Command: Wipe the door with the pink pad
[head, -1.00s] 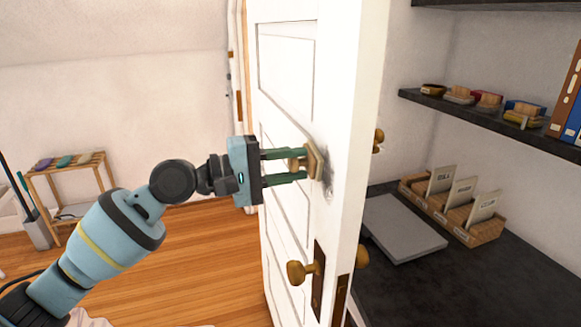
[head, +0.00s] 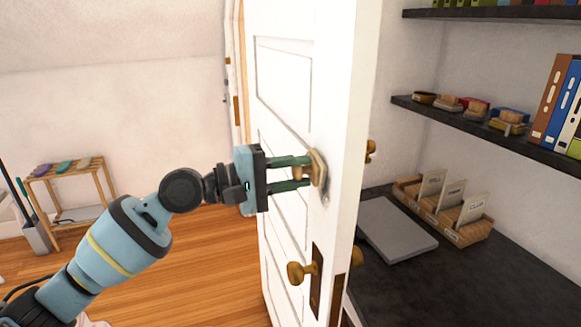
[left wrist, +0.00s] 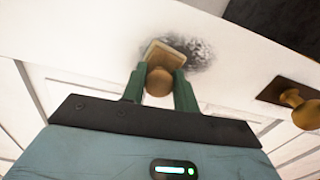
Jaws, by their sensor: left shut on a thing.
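The white panelled door (head: 284,75) stands open, its edge towards me. My left gripper (head: 305,172) is shut on the round wooden handle of a small block-like pad (head: 320,168). The pad looks tan rather than pink. It is against or very close to the door face, above the brass knob (head: 297,272); exact contact is hard to tell. A dark grey smudge (left wrist: 200,50) on the door shows beside and behind the pad (left wrist: 172,50) in the left wrist view. The pad covers part of the smudge. My right gripper is not in view.
A wooden rack (head: 68,172) with several coloured pads stands at the far left. Right of the door, a dark counter (head: 455,275) holds a grey board (head: 395,228) and a card box (head: 465,232). A shelf (head: 470,128) above carries handled blocks and binders.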

